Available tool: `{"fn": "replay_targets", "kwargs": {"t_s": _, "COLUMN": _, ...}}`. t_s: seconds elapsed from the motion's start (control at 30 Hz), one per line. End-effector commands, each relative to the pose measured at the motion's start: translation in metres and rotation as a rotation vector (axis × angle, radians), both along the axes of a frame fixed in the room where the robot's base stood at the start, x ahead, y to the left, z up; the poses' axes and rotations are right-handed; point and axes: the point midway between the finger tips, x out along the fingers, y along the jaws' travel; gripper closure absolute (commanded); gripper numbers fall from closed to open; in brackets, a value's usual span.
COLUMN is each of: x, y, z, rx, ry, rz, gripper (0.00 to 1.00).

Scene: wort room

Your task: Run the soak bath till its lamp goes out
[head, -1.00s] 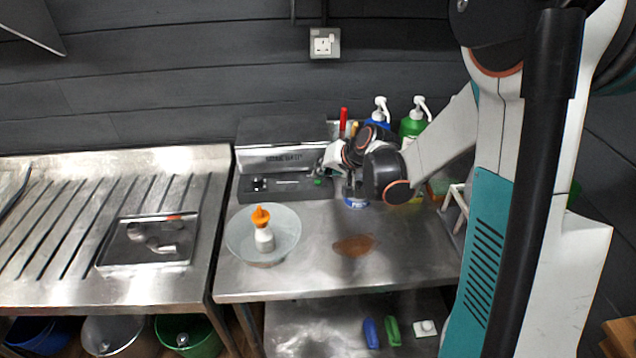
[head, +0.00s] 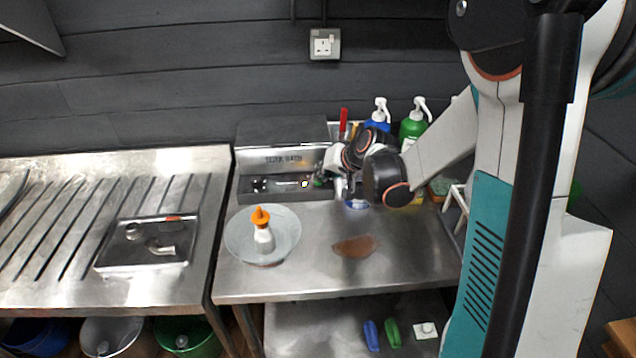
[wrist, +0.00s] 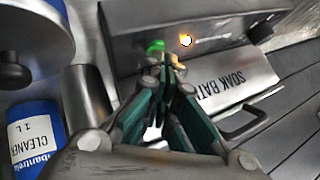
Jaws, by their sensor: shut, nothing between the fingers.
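The soak bath (head: 285,160) is a steel box at the back of the middle table, with its name on the front. It also shows upside down in the wrist view (wrist: 215,85), with a dark handle. A green button (wrist: 155,46) sits beside the lamp. My gripper (wrist: 165,64) is shut and empty, its fingertips at the green button. I cannot tell whether they touch it. In the head view my gripper (head: 323,178) is at the panel's right end.
A glass dish (head: 240,240) holds a white bottle with an orange top (head: 263,232). A brown stain (head: 355,247) marks the tabletop. Pump bottles (head: 413,128) stand behind my arm. A cleaner tin (wrist: 37,135) is close to my gripper. A ribbed drainboard (head: 60,225) lies left.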

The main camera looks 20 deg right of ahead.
Motion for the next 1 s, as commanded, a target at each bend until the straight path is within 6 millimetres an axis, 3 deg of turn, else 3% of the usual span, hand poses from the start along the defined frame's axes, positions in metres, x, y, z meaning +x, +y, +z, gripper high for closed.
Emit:
{"fn": "replay_targets", "kwargs": {"t_s": 0.4, "x": 0.0, "y": 0.0, "z": -0.001, "rx": 0.0, "ry": 0.0, "rz": 0.0, "gripper": 1.0}}
{"fn": "replay_targets", "kwargs": {"t_s": 1.0, "x": 0.0, "y": 0.0, "z": 0.015, "rx": 0.0, "ry": 0.0, "rz": 0.0, "gripper": 1.0}}
